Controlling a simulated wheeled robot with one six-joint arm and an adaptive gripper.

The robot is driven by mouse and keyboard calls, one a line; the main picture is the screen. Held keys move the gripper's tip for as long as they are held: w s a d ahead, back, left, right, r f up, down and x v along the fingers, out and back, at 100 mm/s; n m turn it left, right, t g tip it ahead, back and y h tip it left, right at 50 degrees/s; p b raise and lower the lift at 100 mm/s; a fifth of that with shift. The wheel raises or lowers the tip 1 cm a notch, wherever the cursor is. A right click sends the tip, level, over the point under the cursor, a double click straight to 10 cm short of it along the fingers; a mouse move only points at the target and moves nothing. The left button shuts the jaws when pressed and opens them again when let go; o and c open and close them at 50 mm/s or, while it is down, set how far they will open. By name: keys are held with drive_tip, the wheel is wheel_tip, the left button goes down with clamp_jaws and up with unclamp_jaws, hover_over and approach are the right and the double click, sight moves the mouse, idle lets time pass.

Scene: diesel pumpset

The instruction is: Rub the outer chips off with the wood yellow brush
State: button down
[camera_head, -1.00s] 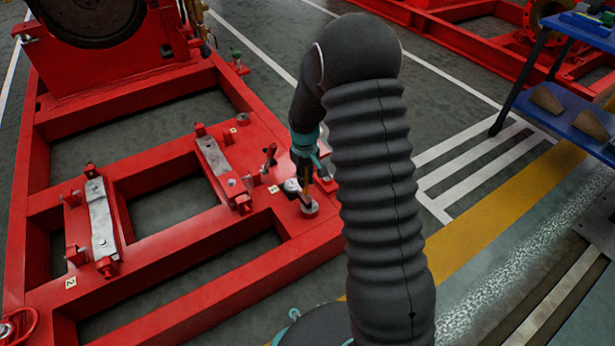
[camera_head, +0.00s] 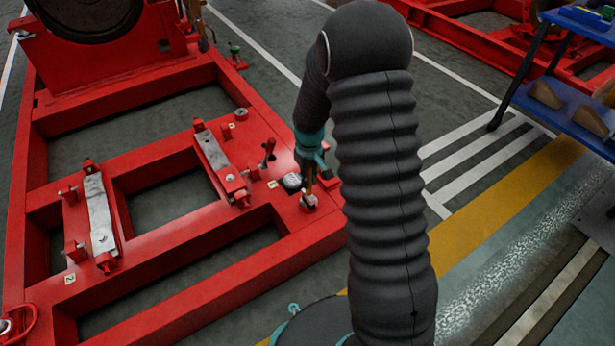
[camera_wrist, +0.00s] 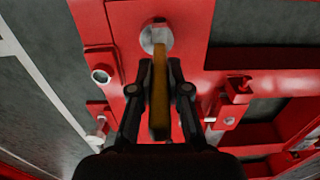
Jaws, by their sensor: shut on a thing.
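The wood yellow brush (camera_wrist: 160,100) is held between the fingers of my gripper (camera_wrist: 158,90), which is shut on it. In the wrist view its far end overlaps a round bare-metal pad (camera_wrist: 149,37) on the red frame (camera_wrist: 190,14); I cannot tell whether it touches. In the head view my gripper (camera_head: 311,180) points down over the right corner of the red frame (camera_head: 180,236), with the brush (camera_head: 309,189) below it, at the pad (camera_head: 309,201). My arm hides part of that corner. Chips are too small to make out.
A grey part (camera_head: 291,182) sits on the frame just left of the brush. Mount blocks with metal tops (camera_head: 100,215) (camera_head: 213,152) stand further left. A bolt or stud (camera_head: 267,153) stands behind the brush. A blue shelf (camera_head: 565,105) with wedges is at the right. Open floor lies between.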

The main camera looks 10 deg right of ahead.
drive_tip(key=shift+s, duration=0.2)
drive_tip(key=shift+w, duration=0.15)
drive_tip(key=shift+w+a, duration=0.3)
drive_tip(key=shift+w, duration=0.75)
drive_tip(key=shift+w+a, duration=0.15)
drive_tip(key=shift+w, duration=0.2)
drive_tip(key=shift+p, duration=0.3)
